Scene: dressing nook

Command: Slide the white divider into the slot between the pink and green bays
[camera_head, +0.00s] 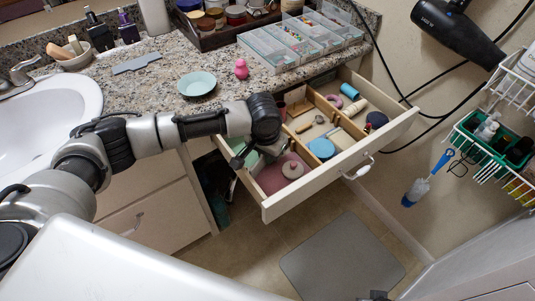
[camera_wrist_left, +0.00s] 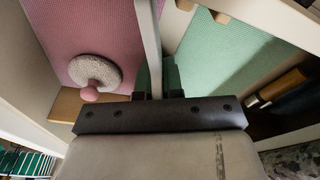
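The white divider (camera_wrist_left: 149,40) shows in the left wrist view as a thin upright strip between the pink bay (camera_wrist_left: 60,30) and the green bay (camera_wrist_left: 225,55). My left gripper (camera_wrist_left: 156,88) is shut on its near end. Whether its lower edge sits in the slot is hidden. In the head view my left gripper (camera_head: 243,158) is over the left part of the open drawer (camera_head: 330,165), above the boundary of the pink bay (camera_head: 268,181) and the green bay (camera_head: 250,159). The arm hides most of the divider there.
A round grey puff with a pink knob (camera_wrist_left: 94,72) lies in the pink bay. Wooden dividers and several small items fill the drawer's other bays. The counter (camera_head: 150,85) lies behind, with a teal dish (camera_head: 197,83) and pink figure (camera_head: 241,69).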

